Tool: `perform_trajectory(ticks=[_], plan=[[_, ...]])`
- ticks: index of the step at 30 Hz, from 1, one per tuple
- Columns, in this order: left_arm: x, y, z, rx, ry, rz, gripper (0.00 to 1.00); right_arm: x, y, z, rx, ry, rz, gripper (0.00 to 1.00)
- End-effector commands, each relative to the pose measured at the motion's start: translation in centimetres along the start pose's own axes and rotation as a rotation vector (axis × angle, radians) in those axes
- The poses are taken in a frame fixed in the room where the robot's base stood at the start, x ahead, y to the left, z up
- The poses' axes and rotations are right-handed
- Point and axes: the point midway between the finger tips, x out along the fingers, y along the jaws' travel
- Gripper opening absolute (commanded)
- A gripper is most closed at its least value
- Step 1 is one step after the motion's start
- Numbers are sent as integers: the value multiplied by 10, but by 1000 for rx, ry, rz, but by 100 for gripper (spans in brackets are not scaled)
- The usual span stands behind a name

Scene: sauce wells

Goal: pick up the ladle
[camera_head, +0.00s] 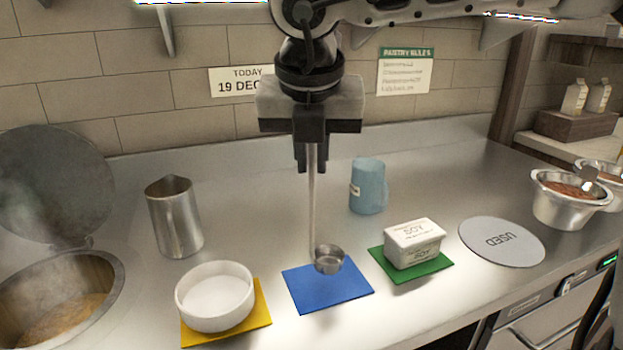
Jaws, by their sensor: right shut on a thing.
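The ladle (312,205) is a thin, long-handled steel ladle with a small round bowl (329,259) at its lower end. It hangs upright, with its bowl over the blue mat (318,293). I cannot tell whether the bowl touches the mat. My right gripper (311,160) comes down from the top and is shut on the upper end of the ladle's handle. My left gripper is not in the picture.
A white dish (215,296) sits on a yellow mat, left of the blue one. A white SOY tub (414,244) sits on a green mat at right. A blue jug (367,186), steel pitcher (174,216), open pot (60,305) and grey USED disc (501,242) stand around.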

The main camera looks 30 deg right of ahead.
Motion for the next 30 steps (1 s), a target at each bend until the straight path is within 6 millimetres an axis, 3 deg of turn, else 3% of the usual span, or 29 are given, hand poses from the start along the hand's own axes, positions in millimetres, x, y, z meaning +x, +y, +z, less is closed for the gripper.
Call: perform_trajectory(ticks=[6, 12, 19, 30], plan=[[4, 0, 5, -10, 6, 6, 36, -64, -7, -23, -1, -10, 2, 0], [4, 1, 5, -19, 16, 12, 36, -100, -15, -59, -2, -8, 1, 0], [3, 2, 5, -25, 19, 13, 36, -122, -20, -80, -1, -2, 1, 0], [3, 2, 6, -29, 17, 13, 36, -127, -21, -85, -2, -1, -1, 0]])
